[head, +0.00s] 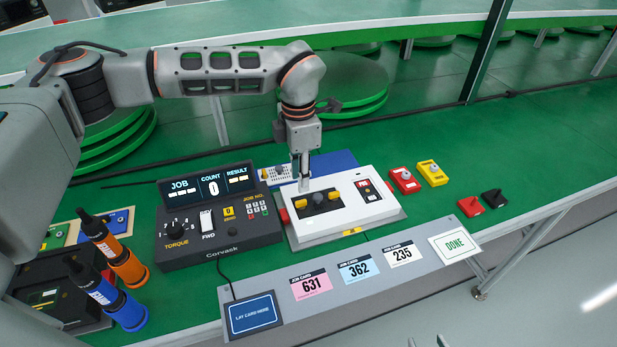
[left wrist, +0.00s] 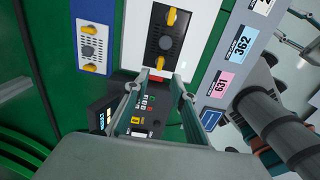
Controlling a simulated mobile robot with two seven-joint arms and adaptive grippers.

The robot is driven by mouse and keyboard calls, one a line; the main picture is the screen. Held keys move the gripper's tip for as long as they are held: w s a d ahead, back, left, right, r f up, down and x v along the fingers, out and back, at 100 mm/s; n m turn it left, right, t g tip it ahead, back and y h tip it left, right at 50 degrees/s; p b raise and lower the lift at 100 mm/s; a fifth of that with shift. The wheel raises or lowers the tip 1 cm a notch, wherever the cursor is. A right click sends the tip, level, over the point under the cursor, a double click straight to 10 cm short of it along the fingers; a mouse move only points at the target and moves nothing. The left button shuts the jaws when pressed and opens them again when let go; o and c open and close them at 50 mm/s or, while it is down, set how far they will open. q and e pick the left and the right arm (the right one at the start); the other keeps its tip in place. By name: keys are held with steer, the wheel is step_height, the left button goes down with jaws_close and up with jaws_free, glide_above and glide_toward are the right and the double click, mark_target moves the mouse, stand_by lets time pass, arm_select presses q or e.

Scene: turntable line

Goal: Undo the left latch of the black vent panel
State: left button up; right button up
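The black vent panel (head: 318,206) lies on the white unit, with a dark knob in its middle. Its yellow left latch (head: 301,204) and yellow right latch (head: 334,196) sit at its two ends. In the left wrist view the panel (left wrist: 166,40) is upright, the left latch (left wrist: 160,62) at its lower end and lying lengthwise. My left gripper (head: 303,186) points down just above the left latch. Its fingers (left wrist: 162,80) are apart with nothing held; contact with the latch cannot be told. Two small tips at the head view's bottom edge may be my right gripper (head: 427,342).
A dark torque controller (head: 220,225) stands left of the white unit (head: 375,213). A blue plate with a grey vent panel (head: 275,174) lies behind. Red and yellow switches (head: 432,173) stand to the right. Job cards (head: 356,269) lie on the front ledge. Orange and blue drivers (head: 128,267) stand left.

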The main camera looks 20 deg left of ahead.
mark_target(301, 201)
arm_select(q)
steer(key=shift+w+f, duration=0.15)
steer(key=shift+f, duration=0.05)
steer(key=f, duration=0.5)
steer(key=shift+s+f, duration=0.2)
steer(key=shift+f, duration=0.95)
steer(key=shift+w, duration=0.1)
jaws_close()
